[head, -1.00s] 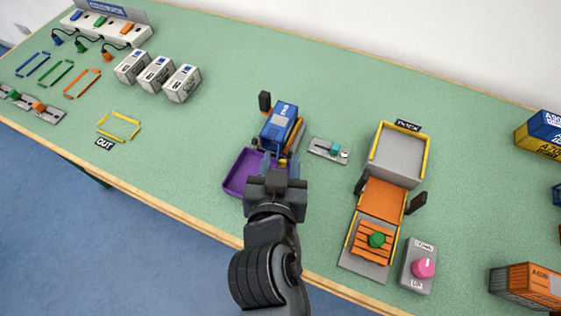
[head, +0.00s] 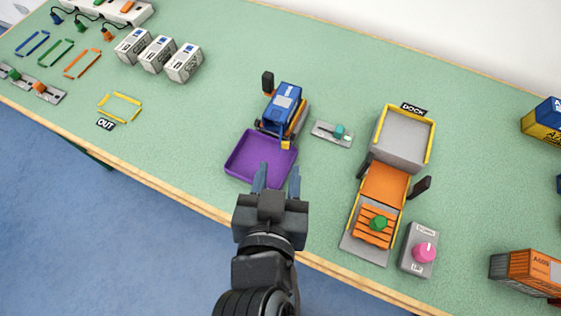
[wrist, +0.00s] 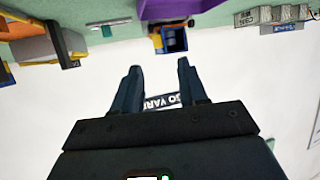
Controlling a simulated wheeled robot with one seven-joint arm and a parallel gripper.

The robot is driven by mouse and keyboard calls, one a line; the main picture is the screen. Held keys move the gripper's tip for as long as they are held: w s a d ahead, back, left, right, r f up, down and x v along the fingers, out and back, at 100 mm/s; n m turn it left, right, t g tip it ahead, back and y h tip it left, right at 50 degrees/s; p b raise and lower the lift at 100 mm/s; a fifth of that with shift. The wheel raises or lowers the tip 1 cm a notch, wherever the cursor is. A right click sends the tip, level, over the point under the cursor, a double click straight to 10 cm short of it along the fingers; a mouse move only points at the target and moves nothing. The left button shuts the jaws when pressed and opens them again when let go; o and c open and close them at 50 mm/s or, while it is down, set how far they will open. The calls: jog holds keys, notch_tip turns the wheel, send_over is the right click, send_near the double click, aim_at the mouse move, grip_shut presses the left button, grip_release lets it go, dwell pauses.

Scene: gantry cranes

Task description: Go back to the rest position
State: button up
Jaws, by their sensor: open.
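My gripper (head: 277,178) is open and empty in the head view. Its two blue-grey fingers point toward the purple tray (head: 243,157) and overlap its near edge in the picture. In the wrist view my gripper (wrist: 158,88) shows its fingers spread with nothing between them. The blue machine (head: 284,104) stands just behind the tray; it also shows in the wrist view (wrist: 174,40), upside down.
A dock (head: 403,140) with an orange ramp and a pallet with a green knob stands to the right. A box with a pink knob (head: 424,252) is beside it. White boxes (head: 157,53) stand at the upper left. Containers (head: 527,272) are at the far right.

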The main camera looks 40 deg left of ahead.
jog(key=shift+m+h, duration=0.3)
jog(key=shift+m, duration=0.1)
jog(key=d+f, duration=0.1)
jog(key=d, duration=0.4)
jog(key=s+d+f, duration=0.1)
jog(key=d, duration=0.1)
jog(key=shift+d+f, duration=0.25)
jog(key=shift+f, duration=0.1)
jog(key=s+d+r+m+t+h, duration=0.1)
jog(key=s+d+r+h, duration=0.1)
jog(key=s+d, duration=0.3)
jog(key=s+d+r+m+t+h, duration=0.1)
jog(key=s+d, duration=0.4)
jog(key=d, duration=0.8)
jog(key=s+d+r+m+t+h, duration=0.1)
jog(key=s+d+r+m+h, duration=0.2)
jog(key=d, duration=0.6)
jog(key=shift+s+r, duration=0.9)
jog(key=shift+s, duration=0.15)
